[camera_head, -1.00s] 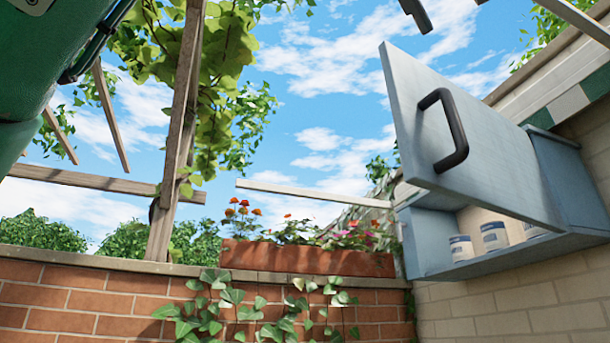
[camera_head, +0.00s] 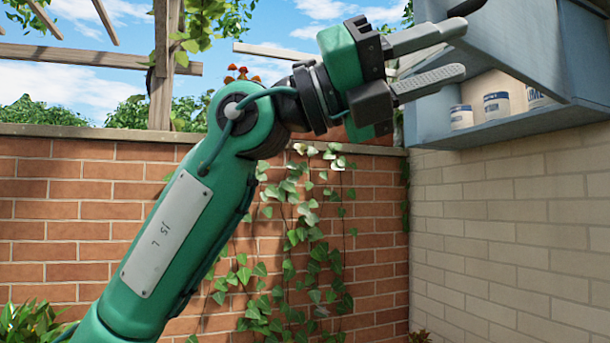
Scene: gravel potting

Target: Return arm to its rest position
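My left arm, green with a grey plate, rises from the bottom left of the head view. Its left gripper (camera_head: 464,50) is open, with two grey fingers apart and nothing visible between them. The fingers point right, in front of the blue wall cabinet (camera_head: 460,136) in the picture. The upper finger overlaps the cabinet door's lower part; I cannot tell whether it touches. The door is raised, and only the end of its dark handle (camera_head: 466,8) shows at the top edge. My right gripper is not in view.
Several white tins (camera_head: 497,105) stand inside the open cabinet. A brick wall (camera_head: 80,200) with ivy (camera_head: 300,240) is behind my arm, and a pale block wall (camera_head: 500,220) is at right. A wooden post (camera_head: 160,90) stands at left. Space below the cabinet looks clear.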

